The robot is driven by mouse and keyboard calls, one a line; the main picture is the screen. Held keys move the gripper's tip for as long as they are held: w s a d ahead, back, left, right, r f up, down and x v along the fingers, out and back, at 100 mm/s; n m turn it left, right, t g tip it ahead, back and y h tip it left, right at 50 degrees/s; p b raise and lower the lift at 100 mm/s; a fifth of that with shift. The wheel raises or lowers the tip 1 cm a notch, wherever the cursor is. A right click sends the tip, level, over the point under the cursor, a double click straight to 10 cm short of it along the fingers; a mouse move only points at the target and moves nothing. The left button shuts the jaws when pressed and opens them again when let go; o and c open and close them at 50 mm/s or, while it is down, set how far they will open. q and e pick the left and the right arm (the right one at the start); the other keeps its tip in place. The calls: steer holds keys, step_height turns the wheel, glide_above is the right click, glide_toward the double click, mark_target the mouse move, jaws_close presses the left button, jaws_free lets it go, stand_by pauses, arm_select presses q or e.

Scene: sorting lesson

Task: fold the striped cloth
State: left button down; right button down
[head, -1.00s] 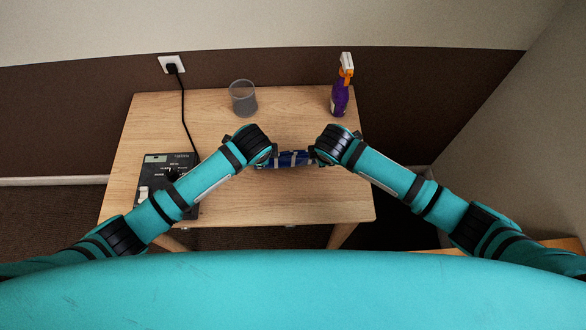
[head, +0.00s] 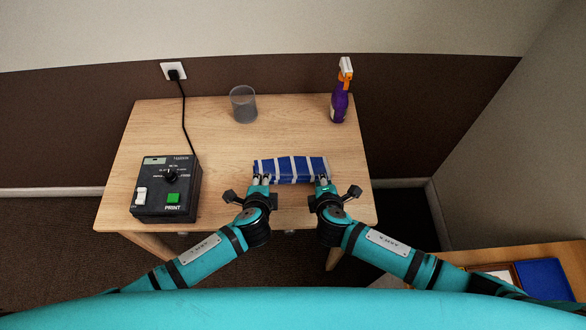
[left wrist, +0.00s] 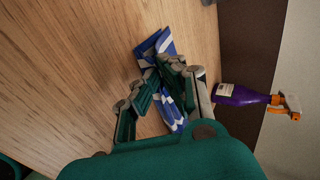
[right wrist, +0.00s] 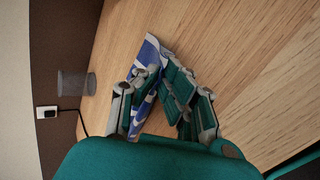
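The striped cloth (head: 291,167), blue with white stripes, is a narrow folded strip across the middle of the table. My left gripper (head: 261,180) is at the left end of its near edge. My right gripper (head: 322,182) is at the right end of the same edge. In the left wrist view, the fingers close in on the cloth (left wrist: 152,48), which shows between and beyond them. The right wrist view shows the same, with the cloth (right wrist: 150,52) between the fingers. Both look shut on it, though the fingers hide the contact itself.
A black box with a PRINT label (head: 166,188) stands at the table's left, its cord running to a wall socket (head: 174,71). A grey cup (head: 243,103) and a purple spray bottle (head: 340,100) stand at the back. The wooden table (head: 200,125) is clear between them.

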arm_select(q)
steer(key=c, duration=1.2)
jaws_free()
arm_select(e)
steer(key=c, duration=1.2)
jaws_free()
steer(key=shift+w, duration=0.1)
arm_select(q)
steer(key=s+r, duration=0.6)
steer(key=r, duration=0.3)
arm_select(e)
steer(key=s+r, duration=0.6)
steer(key=r, duration=0.3)
arm_select(q)
steer(key=shift+w, duration=0.1)
